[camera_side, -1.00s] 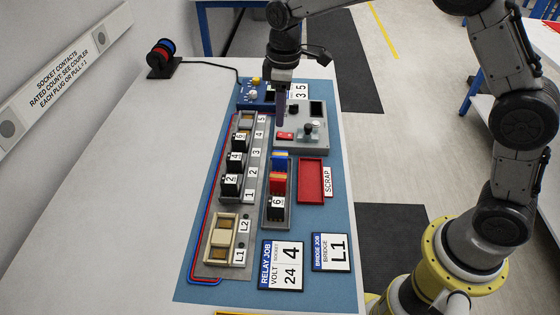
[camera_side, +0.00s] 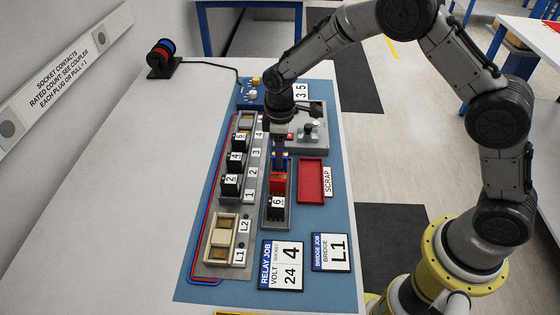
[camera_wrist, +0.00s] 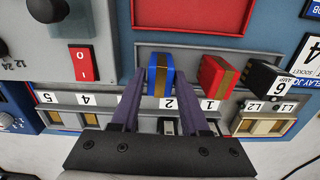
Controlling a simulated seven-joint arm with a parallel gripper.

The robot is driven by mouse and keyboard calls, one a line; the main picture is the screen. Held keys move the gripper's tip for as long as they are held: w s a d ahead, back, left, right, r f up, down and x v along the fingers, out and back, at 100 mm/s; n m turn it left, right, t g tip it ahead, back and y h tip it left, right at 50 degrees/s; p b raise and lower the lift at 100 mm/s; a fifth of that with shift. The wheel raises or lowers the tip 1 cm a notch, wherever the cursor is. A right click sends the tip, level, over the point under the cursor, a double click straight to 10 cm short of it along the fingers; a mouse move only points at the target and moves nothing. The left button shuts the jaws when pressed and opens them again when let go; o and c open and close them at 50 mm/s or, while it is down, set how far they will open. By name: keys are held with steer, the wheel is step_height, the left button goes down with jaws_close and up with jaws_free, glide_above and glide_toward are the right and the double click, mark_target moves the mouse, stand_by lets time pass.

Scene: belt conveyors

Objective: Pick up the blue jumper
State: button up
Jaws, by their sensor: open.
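The blue jumper (camera_wrist: 160,75) stands upright in the grey holder tray (camera_side: 266,220), a blue block with a tan stripe. In the side view my gripper hides most of it. My gripper (camera_wrist: 160,100) is open and empty; in the wrist view its two purple fingers point at the blue jumper, one toward each side of it. I cannot tell whether they touch it. In the side view my gripper (camera_side: 280,162) is above the far end of the tray. The red jumper (camera_wrist: 217,76) stands beside the blue one, and it also shows in the side view (camera_side: 278,184).
A black relay marked 6 (camera_side: 276,207) stands at the tray's near end. The socket rail (camera_side: 241,190) with several black relays is to the left. A red scrap bin (camera_side: 311,180) lies close on the right. A grey lever box (camera_side: 315,138) is behind.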

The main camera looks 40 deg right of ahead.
steer(key=shift+f, duration=1.4)
jaws_close()
steer(key=shift+r, duration=0.1)
steer(key=shift+r, duration=0.45)
step_height(320, 180, up, 2)
steer(key=shift+r, duration=0.15)
steer(key=s+d+r, duration=0.2)
steer(key=s+r, duration=0.7)
steer(key=s, duration=0.4)
steer(key=shift+s+d+r, duration=0.3)
steer(key=shift+s+r, duration=0.05)
steer(key=shift+s, duration=0.05)
